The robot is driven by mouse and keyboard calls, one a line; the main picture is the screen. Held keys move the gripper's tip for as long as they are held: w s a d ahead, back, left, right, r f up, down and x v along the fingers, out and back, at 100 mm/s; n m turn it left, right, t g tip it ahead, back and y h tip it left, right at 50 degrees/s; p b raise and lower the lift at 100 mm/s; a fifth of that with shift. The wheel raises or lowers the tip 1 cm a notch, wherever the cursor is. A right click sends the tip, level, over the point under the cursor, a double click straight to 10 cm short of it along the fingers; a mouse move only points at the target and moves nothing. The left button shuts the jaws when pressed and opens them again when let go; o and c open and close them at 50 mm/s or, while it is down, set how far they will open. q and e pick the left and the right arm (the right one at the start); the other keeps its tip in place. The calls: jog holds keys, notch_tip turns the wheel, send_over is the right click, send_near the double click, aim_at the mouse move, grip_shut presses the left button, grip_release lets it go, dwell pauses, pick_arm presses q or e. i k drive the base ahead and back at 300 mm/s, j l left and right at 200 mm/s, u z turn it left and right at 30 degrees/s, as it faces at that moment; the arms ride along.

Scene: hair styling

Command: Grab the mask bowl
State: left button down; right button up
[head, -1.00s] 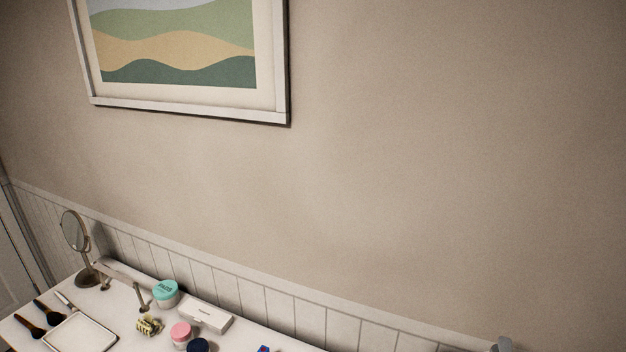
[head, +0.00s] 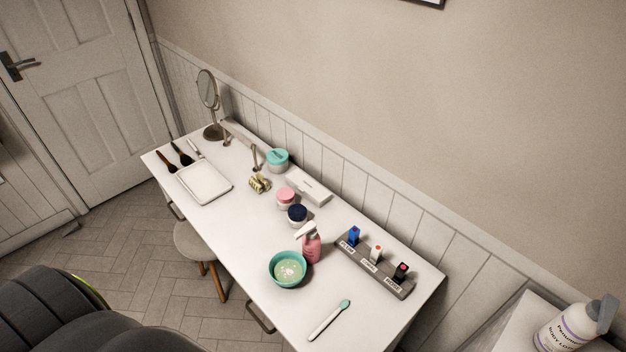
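The mask bowl (head: 273,280) is a teal bowl with pale green contents. It stands upright on the white table (head: 245,230), close to the front edge. A pink spray bottle (head: 312,247) with a white nozzle stands just behind it to the right. A spatula (head: 330,320) with a teal tip lies to the bowl's right. Neither of my grippers shows in the head view.
A grey rack (head: 360,262) with several small bottles, a navy-lidded jar (head: 297,214), a pink-lidded jar (head: 285,196), a white tray (head: 229,188) and a mirror (head: 208,90) share the table. A stool (head: 195,240) and a dark padded shape (head: 60,315) are in front.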

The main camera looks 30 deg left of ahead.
aim_at(288, 273)
jog(key=k+u, duration=0.15)
jog(key=u, duration=0.3)
jog(key=k+j+u, duration=0.15)
jog(key=u, duration=0.25)
